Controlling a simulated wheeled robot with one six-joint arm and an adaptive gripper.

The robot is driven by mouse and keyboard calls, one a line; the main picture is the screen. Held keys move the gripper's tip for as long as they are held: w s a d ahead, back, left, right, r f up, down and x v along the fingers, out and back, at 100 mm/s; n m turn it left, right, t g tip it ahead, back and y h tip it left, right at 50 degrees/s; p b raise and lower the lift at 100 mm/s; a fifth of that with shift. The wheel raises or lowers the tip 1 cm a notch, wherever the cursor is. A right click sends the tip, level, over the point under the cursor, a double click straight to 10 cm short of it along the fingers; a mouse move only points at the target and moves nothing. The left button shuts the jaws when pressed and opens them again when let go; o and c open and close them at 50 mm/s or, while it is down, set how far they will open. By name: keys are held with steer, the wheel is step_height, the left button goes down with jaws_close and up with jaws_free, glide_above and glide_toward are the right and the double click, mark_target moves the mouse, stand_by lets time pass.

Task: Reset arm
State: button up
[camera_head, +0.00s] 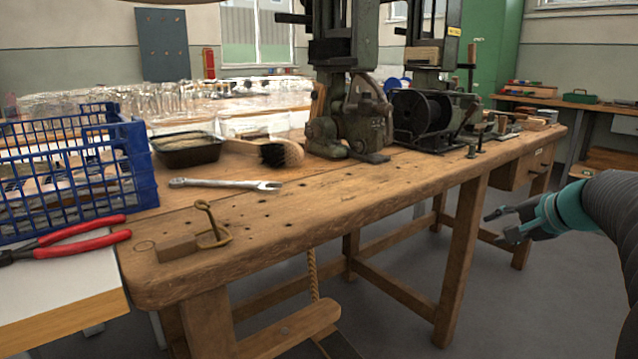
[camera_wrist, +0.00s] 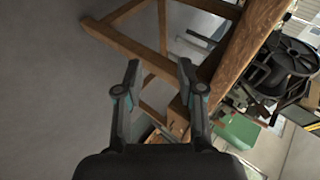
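My gripper (camera_head: 497,226) is at the right of the head view, in front of the wooden workbench (camera_head: 330,205) and apart from it. It hangs over the open floor near the bench's right-hand legs. In the wrist view my gripper (camera_wrist: 159,75) shows two fingers spread wide with nothing between them. The bench's wooden frame (camera_wrist: 225,75) lies beyond the fingertips there.
On the bench are a wrench (camera_head: 225,184), a brush (camera_head: 281,153), a black tray (camera_head: 187,150), a blue crate (camera_head: 137,165) and green tufting machines (camera_head: 350,120). Red-handled pliers (camera_head: 80,240) lie at left. The grey floor (camera_head: 410,320) before the bench is clear.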

steer(key=s+a+f+n+g+h+p, duration=0.1)
steer(key=s+a+f+n+g+p, duration=0.15)
steer(key=s+a, duration=0.45)
steer(key=s+a+f+n+g+h+p, duration=0.15)
steer(key=s+a+n, duration=0.25)
steer(key=s, duration=0.6)
steer(key=s+a+f+n+g+h+p, duration=0.1)
steer(key=s+a+f+n+p, duration=0.25)
steer(key=s+a, duration=0.35)
steer(key=s+a+r, duration=0.1)
steer(key=s+r+n, duration=0.1)
steer(key=s+a+r+n+p, duration=0.1)
steer(key=r, duration=0.1)
steer(key=shift+a+t+y, duration=0.3)
steer(key=shift+a+y, duration=0.05)
steer(key=shift+w, duration=0.1)
